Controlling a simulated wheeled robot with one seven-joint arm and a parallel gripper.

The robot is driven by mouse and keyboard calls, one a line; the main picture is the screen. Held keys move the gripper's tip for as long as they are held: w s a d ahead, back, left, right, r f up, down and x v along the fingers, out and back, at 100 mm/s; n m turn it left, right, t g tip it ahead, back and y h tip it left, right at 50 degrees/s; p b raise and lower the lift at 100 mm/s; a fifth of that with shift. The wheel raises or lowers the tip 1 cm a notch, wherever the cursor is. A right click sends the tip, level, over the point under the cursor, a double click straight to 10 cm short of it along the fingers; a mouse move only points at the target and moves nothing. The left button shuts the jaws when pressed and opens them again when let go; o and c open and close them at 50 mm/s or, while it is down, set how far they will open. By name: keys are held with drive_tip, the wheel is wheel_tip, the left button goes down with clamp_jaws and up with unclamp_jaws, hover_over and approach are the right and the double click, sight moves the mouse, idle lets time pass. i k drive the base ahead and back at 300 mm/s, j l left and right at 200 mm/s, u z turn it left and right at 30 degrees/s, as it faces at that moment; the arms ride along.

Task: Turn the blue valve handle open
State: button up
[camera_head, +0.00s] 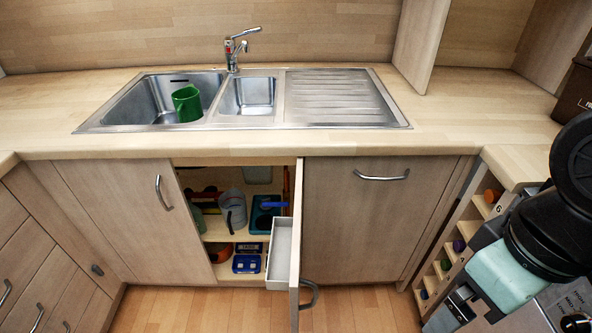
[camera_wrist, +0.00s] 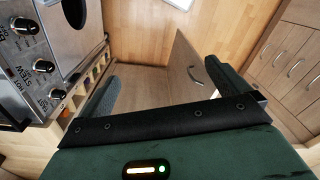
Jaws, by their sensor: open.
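A blue valve handle (camera_head: 273,204) shows inside the open cabinet under the sink, near the inner side of the open door. It looks like a short blue bar lying roughly level, partly in shadow. It cannot be made out in the wrist view. My gripper (camera_wrist: 160,72) is open in the wrist view, with its two dark fingers apart and nothing between them. My arm is at the right edge in the head view, well away from the cabinet opening.
The open cabinet door (camera_head: 296,240) with a white bin (camera_head: 281,252) stands between my arm and the handle. A grey pitcher (camera_head: 233,210) and a blue box (camera_head: 247,263) are inside. The range cooker (camera_wrist: 40,60) is close at left in the wrist view. The floor (camera_head: 365,308) before the cabinet is clear.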

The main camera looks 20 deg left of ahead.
sight(286, 204)
drive_tip(key=i+j+u, duration=0.2)
drive_tip(key=j, duration=0.25)
drive_tip(key=j+u, duration=0.15)
drive_tip(key=j, duration=0.3)
drive_tip(key=i+j+u, duration=0.2)
drive_tip(key=j, duration=0.2)
